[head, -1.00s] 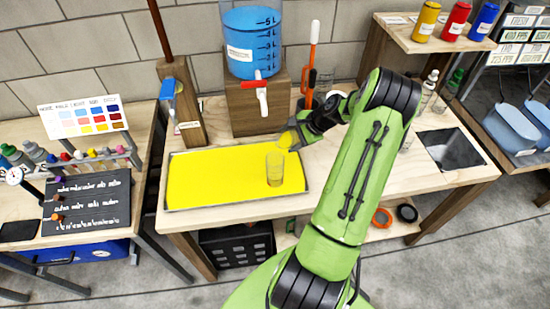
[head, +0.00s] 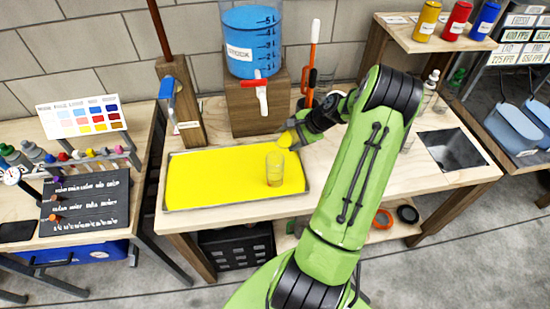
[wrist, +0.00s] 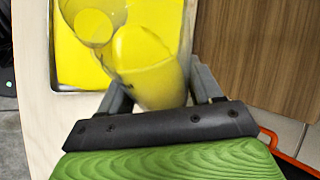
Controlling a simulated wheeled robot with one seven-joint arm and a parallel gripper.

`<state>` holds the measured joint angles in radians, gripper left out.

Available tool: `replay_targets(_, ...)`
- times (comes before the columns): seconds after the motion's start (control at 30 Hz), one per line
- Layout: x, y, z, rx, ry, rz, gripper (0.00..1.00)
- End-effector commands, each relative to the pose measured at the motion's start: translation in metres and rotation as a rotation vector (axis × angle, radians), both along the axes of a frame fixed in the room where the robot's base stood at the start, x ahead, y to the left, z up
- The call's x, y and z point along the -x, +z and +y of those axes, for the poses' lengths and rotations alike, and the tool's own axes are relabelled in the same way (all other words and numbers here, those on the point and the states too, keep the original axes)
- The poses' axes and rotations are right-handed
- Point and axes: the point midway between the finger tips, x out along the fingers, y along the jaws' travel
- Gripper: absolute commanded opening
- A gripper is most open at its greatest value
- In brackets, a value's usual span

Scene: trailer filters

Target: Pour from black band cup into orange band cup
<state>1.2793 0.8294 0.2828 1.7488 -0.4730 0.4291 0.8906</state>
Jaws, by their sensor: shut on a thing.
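A clear cup (head: 275,173) stands upright on the yellow surface of the tray; it also shows in the wrist view (wrist: 93,28). My gripper (wrist: 160,88) is shut on a second clear cup (wrist: 148,62) with yellow liquid in it. The held cup (head: 286,139) is tilted, its mouth toward the standing cup, above and slightly to its right in the head view. The standing cup looks yellow inside, but the yellow behind it makes its level hard to judge. I cannot make out the colour bands on either cup, or a falling stream.
The tray (head: 185,206) has a low metal rim. A blue-filled dispenser (head: 252,45) stands on a wooden block (head: 255,110) behind it. An orange-handled tool (head: 313,60) stands near my gripper. A sink (head: 450,150) is at the right; the bench before it is mostly clear.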

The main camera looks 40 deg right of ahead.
Motion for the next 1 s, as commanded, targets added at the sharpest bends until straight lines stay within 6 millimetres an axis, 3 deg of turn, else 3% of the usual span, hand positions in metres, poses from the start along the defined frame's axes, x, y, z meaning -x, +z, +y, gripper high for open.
replay_targets(1.0, -0.0002, 0.0043, -0.0004, 0.061, 0.001, -0.011, 0.25)
